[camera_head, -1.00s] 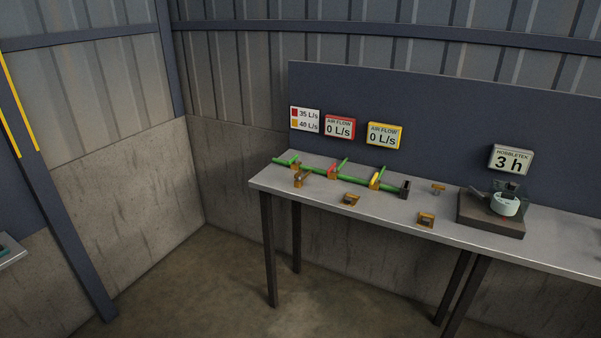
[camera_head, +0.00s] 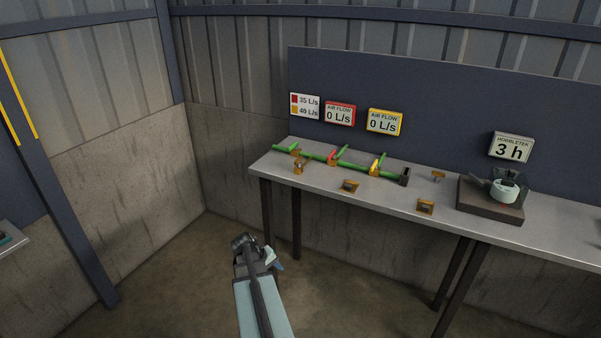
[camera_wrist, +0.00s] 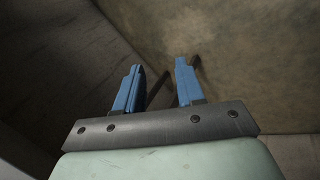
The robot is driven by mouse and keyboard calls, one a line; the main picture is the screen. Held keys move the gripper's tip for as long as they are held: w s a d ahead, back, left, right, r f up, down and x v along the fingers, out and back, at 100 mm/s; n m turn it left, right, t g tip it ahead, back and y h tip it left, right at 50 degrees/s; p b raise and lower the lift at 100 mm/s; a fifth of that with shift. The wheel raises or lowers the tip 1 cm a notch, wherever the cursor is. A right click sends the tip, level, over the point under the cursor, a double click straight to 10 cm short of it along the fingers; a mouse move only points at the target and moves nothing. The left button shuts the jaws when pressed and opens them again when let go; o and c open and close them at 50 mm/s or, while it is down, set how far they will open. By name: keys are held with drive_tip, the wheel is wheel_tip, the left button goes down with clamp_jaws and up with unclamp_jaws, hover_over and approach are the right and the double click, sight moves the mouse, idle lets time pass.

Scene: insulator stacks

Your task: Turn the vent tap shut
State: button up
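A green pipe (camera_head: 315,156) lies along the left part of the grey workbench (camera_head: 312,187), with a dark end piece (camera_head: 404,177). Fittings sit on it: a brass one at the left with a brass part (camera_head: 299,166) in front, a red one (camera_head: 333,158) and a yellow one (camera_head: 376,167). I cannot tell which is the vent tap, or how its handle is turned. My gripper (camera_head: 273,260) is low in front of the bench, apart from the pipe. In the wrist view its two blue fingers (camera_wrist: 158,82) are spread with nothing between them; the floor shows beyond.
Loose brass pieces (camera_head: 350,186) (camera_head: 425,206) (camera_head: 438,176) lie on the bench. A dark stand with a pale pot (camera_head: 503,189) is at the right. Red (camera_head: 340,114) and yellow (camera_head: 384,122) air flow displays both read 0 L/s. A sign lists 35 and 40 L/s.

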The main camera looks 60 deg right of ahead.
drive_tip(key=d+r+n+h, duration=0.2)
drive_tip(key=d+r+h, duration=0.1)
drive_tip(key=d+r, duration=0.6)
drive_tip(key=n+t+h, duration=0.3)
drive_tip(key=n+h, duration=0.7)
drive_tip(key=n, duration=1.3)
approach(301, 156)
drive_tip(key=d, duration=0.9)
drive_tip(key=shift+w+d+f, duration=0.1)
drive_tip(key=shift+d+f, duration=0.1)
drive_tip(key=shift+d, duration=0.1)
clamp_jaws()
